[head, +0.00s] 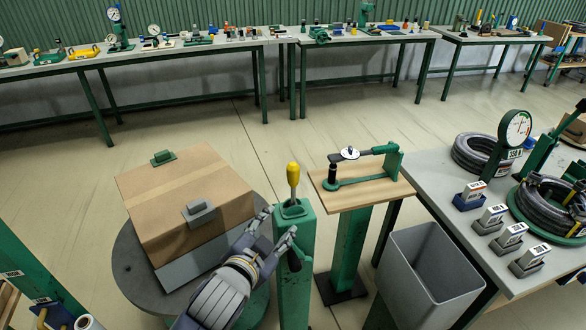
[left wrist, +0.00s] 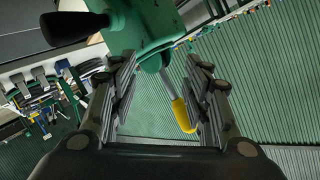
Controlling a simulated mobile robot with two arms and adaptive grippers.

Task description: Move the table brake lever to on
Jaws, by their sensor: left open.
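The brake lever (head: 293,178) has a yellow grip and stands nearly upright from a slot in the top of a green post (head: 293,235). My left gripper (head: 279,224) is open just left of the post's top, below the yellow grip. In the left wrist view, the lever's yellow grip (left wrist: 183,115) shows between the open fingers of my left gripper (left wrist: 160,62), closer to the right finger. I cannot tell whether a finger touches it. The round grey table (head: 128,262) carries a large cardboard box (head: 175,205). My right gripper is not in view.
A green stand with a wooden top (head: 395,188) and a clamp-like device is right of the post. A grey bin (head: 425,275) stands before a bench (head: 450,198) with hose coils (head: 478,153). Long benches line the back wall; the floor between is clear.

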